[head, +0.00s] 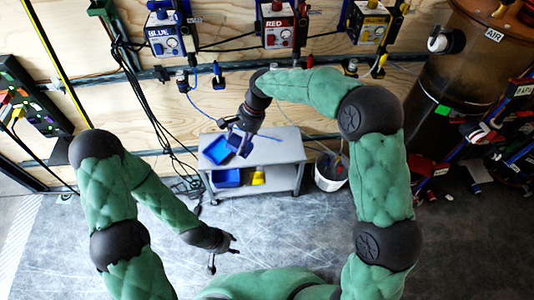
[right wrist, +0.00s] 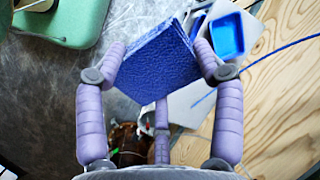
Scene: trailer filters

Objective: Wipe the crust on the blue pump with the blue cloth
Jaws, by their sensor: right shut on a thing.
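The blue pump (head: 166,40), labelled BLUE, hangs on the plywood wall at the upper left of the head view. I cannot make out the crust on it. My right gripper (head: 238,142) is over the grey cart, well below and to the right of the pump. It is shut on the blue cloth (right wrist: 160,58), a thick textured pad seen clearly between the fingers in the right wrist view. In the head view the gripper partly hides the cloth. My left gripper (head: 224,254) is low over the floor, its fingers spread and empty.
A grey cart (head: 285,146) carries a blue tray (head: 216,150) on top and a blue bin (head: 226,178) and yellow item (head: 258,177) below. A white bucket (head: 330,174) stands beside it. Red (head: 277,27) and yellow pumps (head: 369,24) hang right of the blue pump.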

